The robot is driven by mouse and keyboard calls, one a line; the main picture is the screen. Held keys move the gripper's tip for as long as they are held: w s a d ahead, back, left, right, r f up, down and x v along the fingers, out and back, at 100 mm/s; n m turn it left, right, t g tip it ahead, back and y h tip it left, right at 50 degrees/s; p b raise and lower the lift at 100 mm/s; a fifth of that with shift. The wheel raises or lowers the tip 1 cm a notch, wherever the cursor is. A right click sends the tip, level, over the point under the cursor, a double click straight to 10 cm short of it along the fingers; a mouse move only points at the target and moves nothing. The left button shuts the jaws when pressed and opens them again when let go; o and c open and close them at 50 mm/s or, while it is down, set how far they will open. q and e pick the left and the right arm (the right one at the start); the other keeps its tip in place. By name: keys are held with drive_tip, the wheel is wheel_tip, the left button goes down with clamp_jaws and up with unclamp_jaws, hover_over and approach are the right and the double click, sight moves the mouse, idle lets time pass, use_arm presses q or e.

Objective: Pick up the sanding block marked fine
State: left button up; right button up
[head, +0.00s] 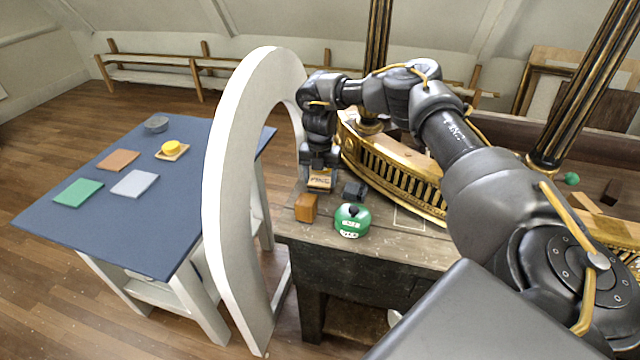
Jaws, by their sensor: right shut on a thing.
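My right gripper (320,164) points down over the worn wooden bench (390,245) and is shut on a small tan block with a pale label (320,180). The label is too small to read, so I cannot tell whether it says fine. I cannot tell whether the block touches the bench. An orange-brown block (305,208) stands just in front of it. A dark grey block (355,191) lies just to its right. My left gripper is not in view.
A green labelled round object (352,221) sits at the bench front. The gilt console piece (400,175) lies behind. A white arch (232,190) stands left of the bench. Beyond it, a blue-topped table (120,215) holds coloured pads, a yellow round object (171,147) and a grey bowl (156,125).

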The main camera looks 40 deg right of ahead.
sight(322, 182)
drive_tip(key=shift+r, duration=0.1)
drive_tip(key=shift+r+b, duration=0.5)
drive_tip(key=shift+r, duration=0.05)
drive_tip(key=r, duration=0.1)
drive_tip(key=s+r+b, duration=0.1)
drive_tip(key=r, duration=0.1)
drive_tip(key=s+d+r+p, duration=0.1)
drive_tip(key=s+r, duration=0.7)
drive_tip(key=s, duration=0.5)
drive_tip(key=shift+r, duration=0.35)
drive_tip(key=o, duration=0.3)
drive_tip(key=shift+c, duration=1)
